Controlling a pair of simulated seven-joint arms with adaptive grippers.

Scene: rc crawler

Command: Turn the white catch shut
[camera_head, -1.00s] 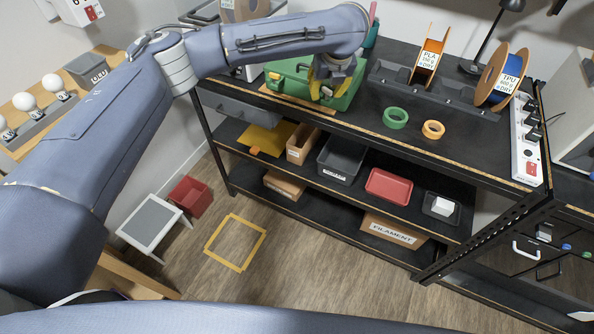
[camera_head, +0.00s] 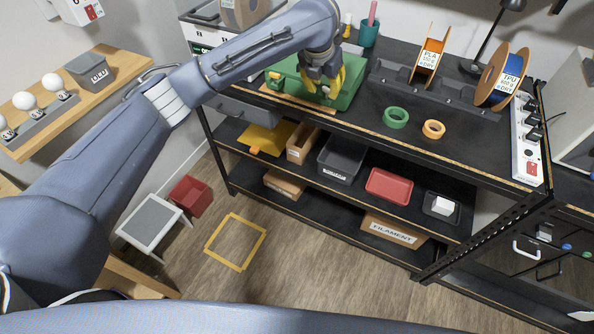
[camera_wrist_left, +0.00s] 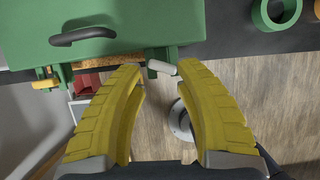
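A green case (camera_head: 350,90) lies closed on the workbench; it also shows in the left wrist view (camera_wrist_left: 130,28), with a black handle (camera_wrist_left: 82,36) on it. The white catch (camera_wrist_left: 162,68) sticks out at the case's front edge, tilted. A yellow catch (camera_wrist_left: 46,84) is at the edge's other end, to the left. My left gripper (camera_head: 321,90) is above the case's front edge, fingers pointing down. In the wrist view its yellow fingers are apart, with the white catch showing between their tips (camera_wrist_left: 162,74). I cannot tell whether they touch it. My right gripper is not in view.
A green tape roll (camera_head: 396,117) and an orange one (camera_head: 433,129) lie right of the case. Spools (camera_head: 502,78) and a teal cup (camera_head: 369,34) stand behind. Bins and a red tray (camera_head: 389,185) sit on the shelf below. The bench front between the case and rolls is clear.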

